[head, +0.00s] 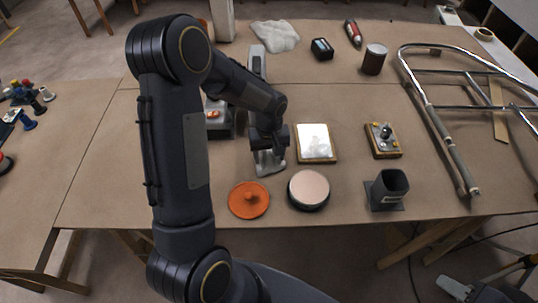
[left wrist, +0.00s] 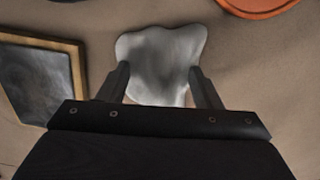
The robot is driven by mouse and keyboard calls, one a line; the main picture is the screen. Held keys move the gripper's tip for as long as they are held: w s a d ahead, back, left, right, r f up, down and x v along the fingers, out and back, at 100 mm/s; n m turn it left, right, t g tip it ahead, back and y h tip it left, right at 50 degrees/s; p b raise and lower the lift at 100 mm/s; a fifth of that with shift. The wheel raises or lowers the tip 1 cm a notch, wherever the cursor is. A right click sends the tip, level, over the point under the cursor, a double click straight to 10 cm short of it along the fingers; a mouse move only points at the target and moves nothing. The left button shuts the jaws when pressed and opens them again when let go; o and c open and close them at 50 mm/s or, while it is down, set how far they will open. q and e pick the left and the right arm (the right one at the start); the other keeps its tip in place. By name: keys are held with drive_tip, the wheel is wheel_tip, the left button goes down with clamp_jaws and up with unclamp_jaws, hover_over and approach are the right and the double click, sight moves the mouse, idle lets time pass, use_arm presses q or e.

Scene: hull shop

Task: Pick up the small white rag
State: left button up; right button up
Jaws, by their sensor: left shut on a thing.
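The small white rag (head: 270,164) lies on the brown work table, left of the framed white pad. In the left wrist view the rag (left wrist: 160,52) is a crumpled, greyish-white cloth between the fingers. My left gripper (head: 268,147) reaches down over it in the head view. In the left wrist view my left gripper (left wrist: 160,82) has a finger at each side of the rag's near part and is shut on it. The rag's near end is hidden behind the gripper body.
A framed white pad (head: 316,142), an orange lid (head: 249,200) and a round beige-topped disc (head: 309,188) are close by. A grey holder (head: 387,189) and a small knobbed box (head: 383,140) stand further right. A larger white cloth (head: 274,36) lies at the back. A metal rail frame (head: 450,150) fills the right side.

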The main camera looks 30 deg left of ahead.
sight(269, 154)
use_arm(q)
drive_tip(key=shift+r, duration=0.4)
wheel_tip(269, 154, up, 3)
drive_tip(key=shift+s+f, duration=0.1)
drive_tip(key=shift+f, duration=0.1)
drive_tip(key=s+d+r+b, duration=0.1)
drive_tip(key=s+d+r, duration=0.5)
drive_tip(key=s+r, duration=0.3)
drive_tip(key=s, duration=0.3)
drive_tip(key=shift+s+r, duration=0.15)
drive_tip(key=shift+s, duration=0.1)
